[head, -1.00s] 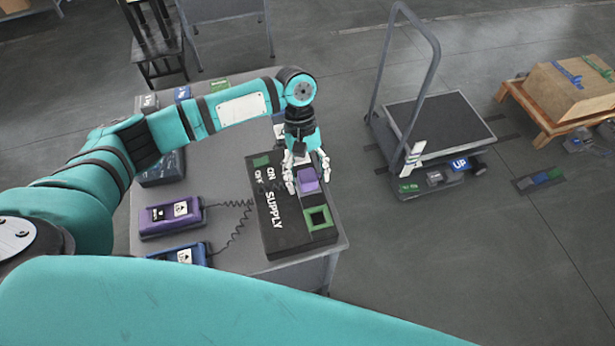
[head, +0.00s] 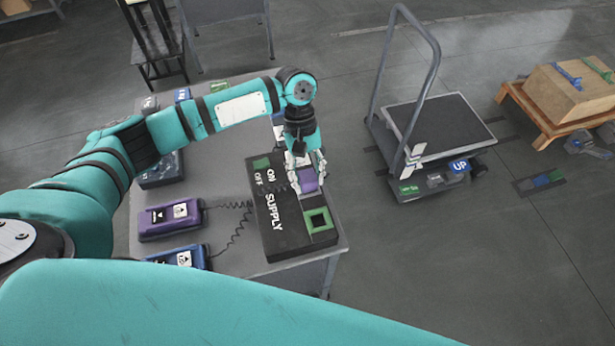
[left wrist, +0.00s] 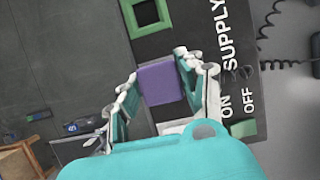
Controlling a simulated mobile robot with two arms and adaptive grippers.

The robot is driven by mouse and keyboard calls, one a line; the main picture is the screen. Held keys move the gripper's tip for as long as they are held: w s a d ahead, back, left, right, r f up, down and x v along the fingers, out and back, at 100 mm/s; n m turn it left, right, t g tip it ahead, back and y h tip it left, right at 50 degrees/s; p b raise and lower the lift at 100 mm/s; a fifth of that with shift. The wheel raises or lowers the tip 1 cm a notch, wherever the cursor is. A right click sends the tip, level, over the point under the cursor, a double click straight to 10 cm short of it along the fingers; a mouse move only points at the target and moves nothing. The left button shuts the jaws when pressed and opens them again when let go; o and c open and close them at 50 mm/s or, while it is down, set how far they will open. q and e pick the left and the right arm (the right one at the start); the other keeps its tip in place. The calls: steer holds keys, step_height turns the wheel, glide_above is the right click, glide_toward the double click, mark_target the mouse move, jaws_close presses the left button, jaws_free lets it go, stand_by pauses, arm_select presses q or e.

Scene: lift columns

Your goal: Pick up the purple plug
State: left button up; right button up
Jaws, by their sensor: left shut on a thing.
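The purple plug (head: 308,182) sits at the supply box (head: 275,232), between the fingers of my left gripper (head: 306,178). In the left wrist view the plug (left wrist: 158,84) shows as a purple block between the two fingers of the left gripper (left wrist: 158,88), which are shut on it. Whether the plug is still seated in the box cannot be told. The box is dark, with SUPPLY, ON and OFF lettering and a green-framed square socket (head: 318,220). My right gripper is not in view.
A purple handset unit (head: 170,217) and a blue one (head: 183,256) with coiled cords lie left of the box on the grey table (head: 225,178). A platform cart (head: 440,125) stands to the right. A pallet with a cardboard box (head: 570,92) is farther right.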

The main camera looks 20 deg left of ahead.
mark_target(307, 179)
arm_select(q)
steer(key=shift+w+r, duration=0.1)
steer(key=shift+r, duration=0.4)
step_height(307, 179, up, 2)
steer(key=shift+a+b, duration=0.15)
steer(key=shift+b, duration=0.35)
steer(key=s+a+r+b, duration=0.1)
steer(key=s+a+b, duration=0.3)
steer(key=a, duration=1.1)
steer(key=shift+s+d+r+p, duration=0.1)
steer(key=shift+s+r+p, duration=0.1)
steer(key=shift+r+p, duration=0.95)
steer(key=shift+s+a+r+p, duration=0.15)
steer(key=shift+r+p, duration=0.45)
steer(key=shift+p, duration=1.05)
steer(key=shift+s+d+r+p, duration=0.15)
steer(key=shift+s+r+p, duration=0.1)
steer(key=shift+r+p, duration=0.9)
steer(key=shift+f+p, duration=0.15)
steer(key=shift+p, duration=0.25)
